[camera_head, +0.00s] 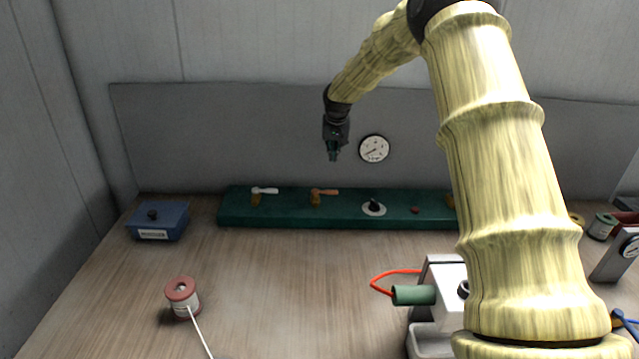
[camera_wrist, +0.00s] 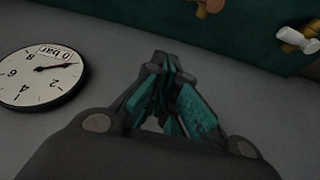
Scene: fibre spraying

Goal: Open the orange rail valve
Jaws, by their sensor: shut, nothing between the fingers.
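The orange rail valve (camera_head: 323,192) sits on the dark green rail (camera_head: 285,221) at the back of the table. It has a brass body and an orange lever that points to the right. My gripper (camera_head: 333,158) hangs above and slightly right of this valve, apart from it. Its teal fingers are shut and empty. In the wrist view my gripper (camera_wrist: 168,62) points toward the rail, and part of the orange valve (camera_wrist: 212,5) shows at the top edge, cut off by the frame.
A white-levered valve (camera_head: 264,191) stands left on the rail; a black knob (camera_head: 374,207) stands right. A round gauge (camera_head: 374,149) is on the back panel. A blue box (camera_head: 158,220), a red spool (camera_head: 182,292) and a white machine (camera_head: 437,305) stand on the table.

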